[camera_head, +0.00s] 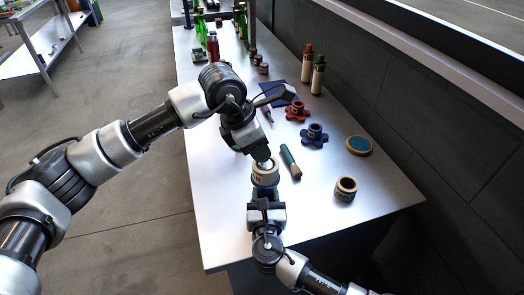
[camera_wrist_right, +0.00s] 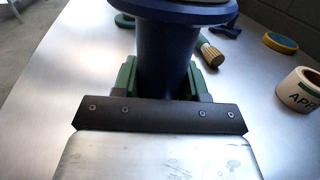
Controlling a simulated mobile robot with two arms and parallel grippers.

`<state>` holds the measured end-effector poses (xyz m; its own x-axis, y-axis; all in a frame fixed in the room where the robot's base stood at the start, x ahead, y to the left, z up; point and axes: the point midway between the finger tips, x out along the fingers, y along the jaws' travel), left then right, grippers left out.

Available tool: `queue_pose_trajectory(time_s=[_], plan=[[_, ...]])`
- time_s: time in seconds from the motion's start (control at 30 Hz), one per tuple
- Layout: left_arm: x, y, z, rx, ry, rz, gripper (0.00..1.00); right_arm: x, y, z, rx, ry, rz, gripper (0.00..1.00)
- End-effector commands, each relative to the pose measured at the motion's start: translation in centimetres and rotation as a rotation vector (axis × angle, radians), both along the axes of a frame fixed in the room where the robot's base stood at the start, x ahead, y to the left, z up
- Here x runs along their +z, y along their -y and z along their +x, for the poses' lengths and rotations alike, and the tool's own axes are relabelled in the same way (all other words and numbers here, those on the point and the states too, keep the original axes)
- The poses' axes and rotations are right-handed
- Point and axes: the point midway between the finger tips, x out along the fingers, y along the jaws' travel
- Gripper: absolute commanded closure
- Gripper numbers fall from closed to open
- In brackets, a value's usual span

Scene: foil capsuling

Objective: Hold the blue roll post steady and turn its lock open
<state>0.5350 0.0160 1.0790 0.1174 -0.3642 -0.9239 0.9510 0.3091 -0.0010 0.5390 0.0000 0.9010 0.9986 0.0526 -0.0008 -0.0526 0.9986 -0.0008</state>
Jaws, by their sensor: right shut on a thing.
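The blue roll post (camera_head: 265,184) stands upright near the front of the table, with a cream roll (camera_head: 265,170) around its top. In the right wrist view its blue shaft (camera_wrist_right: 167,60) rises to a wide flange. My right gripper (camera_head: 265,196) comes from the front and is shut on the shaft; its green fingers (camera_wrist_right: 165,84) sit on both sides. My left gripper (camera_head: 263,157) points down at the top of the post, its green fingertips over the roll's opening. Its fingers overlap in view, so their gap and any contact are unclear. The lock is not clearly visible.
A green-handled brush (camera_head: 290,161) lies close right of the post. A loose cream roll (camera_head: 345,189), a blue star knob (camera_head: 315,135), a red star knob (camera_head: 297,111) and a yellow-rimmed disc (camera_head: 359,146) lie farther right. Bottles (camera_head: 318,75) stand behind. The table's left front is clear.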

Motion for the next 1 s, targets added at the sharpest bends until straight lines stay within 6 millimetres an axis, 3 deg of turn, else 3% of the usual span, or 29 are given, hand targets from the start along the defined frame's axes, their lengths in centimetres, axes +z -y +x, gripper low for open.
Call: queue_pose_trajectory(time_s=[0.2,0.5,0.53,0.73,1.0], plan=[[-1.9,0.7,0.3,0.001,0.000,0.000,0.68,-0.1,0.0,0.0,-0.001,-0.002,-0.002,0.96],[-2.2,0.8,0.3,0.000,0.001,0.000,0.68,-0.1,0.0,0.0,-0.001,-0.002,-0.002,0.96],[-2.2,0.8,0.3,0.000,0.001,0.000,0.70,-0.1,0.0,0.0,-0.001,-0.002,-0.002,0.96],[-2.1,0.8,0.3,0.000,0.001,0.000,1.00,-0.1,0.0,0.0,-0.001,-0.002,-0.002,0.96],[-2.1,0.8,0.3,-0.004,0.001,0.000,1.00,-0.1,0.0,0.0,-0.001,-0.002,-0.002,0.96]])
